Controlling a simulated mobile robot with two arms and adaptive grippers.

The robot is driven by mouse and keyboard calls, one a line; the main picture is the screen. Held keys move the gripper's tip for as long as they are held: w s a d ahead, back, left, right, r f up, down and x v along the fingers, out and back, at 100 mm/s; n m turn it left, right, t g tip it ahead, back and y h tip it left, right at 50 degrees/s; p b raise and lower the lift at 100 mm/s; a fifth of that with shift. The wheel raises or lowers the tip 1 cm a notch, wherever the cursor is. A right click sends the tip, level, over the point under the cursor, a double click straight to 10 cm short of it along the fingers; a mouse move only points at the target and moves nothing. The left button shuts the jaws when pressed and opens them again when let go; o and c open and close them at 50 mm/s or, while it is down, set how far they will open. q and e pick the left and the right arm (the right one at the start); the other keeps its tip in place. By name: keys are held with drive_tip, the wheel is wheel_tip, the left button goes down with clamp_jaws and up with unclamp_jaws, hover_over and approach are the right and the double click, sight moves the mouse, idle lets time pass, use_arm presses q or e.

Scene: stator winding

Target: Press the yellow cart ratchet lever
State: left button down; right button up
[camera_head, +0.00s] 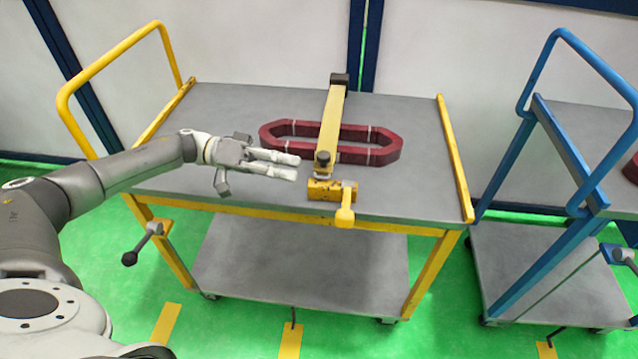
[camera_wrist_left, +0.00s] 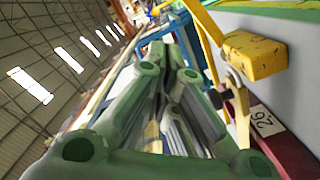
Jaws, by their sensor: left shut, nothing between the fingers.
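The yellow cart (camera_head: 420,285) stands ahead with a grey top. The yellow ratchet block (camera_head: 325,190) sits near the front edge of that top, and its yellow lever (camera_head: 346,210) hangs down over the edge. In the left wrist view the yellow block (camera_wrist_left: 256,57) shows at the upper right. My left gripper (camera_head: 298,168) is shut and empty, pointing right above the cart top, a little left of the block and apart from it in the head view. My right gripper is in neither view.
A yellow clamp bar (camera_head: 333,110) crosses a dark red ring-shaped coil (camera_head: 290,128) on the cart top. A dark-knobbed crank (camera_head: 142,243) sticks out at the cart's front left. A blue cart (camera_head: 520,275) stands to the right. The left part of the cart top is clear.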

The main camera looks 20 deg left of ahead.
use_arm(q)
drive_tip(key=shift+w+a+n+t, duration=0.3)
drive_tip(key=shift+a+n, duration=0.1)
drive_tip(key=shift+n, duration=0.1)
drive_tip(key=shift+d, duration=0.2)
drive_tip(key=p, duration=0.2)
hover_over(346, 202)
drive_tip(key=w+a, duration=0.1)
drive_tip(key=a, duration=0.3)
drive_tip(key=s+d+f, duration=0.1)
drive_tip(key=s+f, duration=0.1)
drive_tip(key=shift+s+d+f, duration=0.35)
drive_tip(key=shift+s, duration=0.05)
drive_tip(key=shift+f+p, duration=0.1)
drive_tip(key=shift+p, duration=0.2)
